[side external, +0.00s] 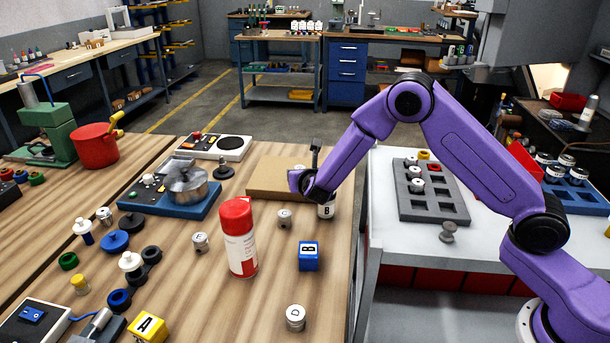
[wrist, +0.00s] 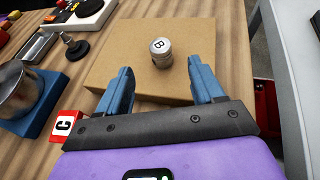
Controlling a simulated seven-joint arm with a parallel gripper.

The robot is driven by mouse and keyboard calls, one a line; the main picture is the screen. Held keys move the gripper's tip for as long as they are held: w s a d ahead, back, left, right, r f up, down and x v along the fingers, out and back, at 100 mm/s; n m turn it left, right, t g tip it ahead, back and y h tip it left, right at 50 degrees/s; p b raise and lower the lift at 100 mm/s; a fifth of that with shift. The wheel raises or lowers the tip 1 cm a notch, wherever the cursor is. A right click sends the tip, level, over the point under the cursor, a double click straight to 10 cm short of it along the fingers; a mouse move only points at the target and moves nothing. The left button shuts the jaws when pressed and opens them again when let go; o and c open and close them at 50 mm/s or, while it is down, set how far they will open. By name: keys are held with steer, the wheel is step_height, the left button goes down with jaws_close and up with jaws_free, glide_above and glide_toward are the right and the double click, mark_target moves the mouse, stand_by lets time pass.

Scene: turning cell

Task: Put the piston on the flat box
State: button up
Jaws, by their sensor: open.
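The flat box (side external: 262,178) is a plain brown cardboard slab on the wooden table; it also fills the upper middle of the wrist view (wrist: 110,45). A small grey metal piston (wrist: 161,56) marked B on top stands upright and appears to rest on the box, right of its middle. In the side view only a small pale part of it seems to show behind my gripper (side external: 300,181). My gripper is open, its blue fingers (wrist: 159,72) on either side of the line to the piston. The piston lies just past the fingertips, with gaps visible on both sides.
A red-capped spray can (side external: 240,240) stands in front of the box. A blue hotplate with a metal pot (side external: 185,185) is to the left. A red C cube (wrist: 67,125) sits near the box's front left. Several other pistons and a blue B cube (side external: 309,258) stand nearer the front.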

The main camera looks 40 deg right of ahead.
steer(key=s+r+m+g+y, duration=0.2)
steer(key=s+m+g, duration=0.2)
steer(key=s, duration=1.1)
steer(key=s+r+m+g+y, duration=0.2)
steer(key=s+m, duration=0.6)
steer(key=s, duration=0.8)
steer(key=s+d+r+m+g+y, duration=0.1)
steer(key=s+r+m+g, duration=0.3)
steer(key=s, duration=1.2)
steer(key=shift+s+r+m+g+y, duration=0.25)
steer(key=shift+m+g+y, duration=0.45)
steer(key=shift+m+g, duration=0.25)
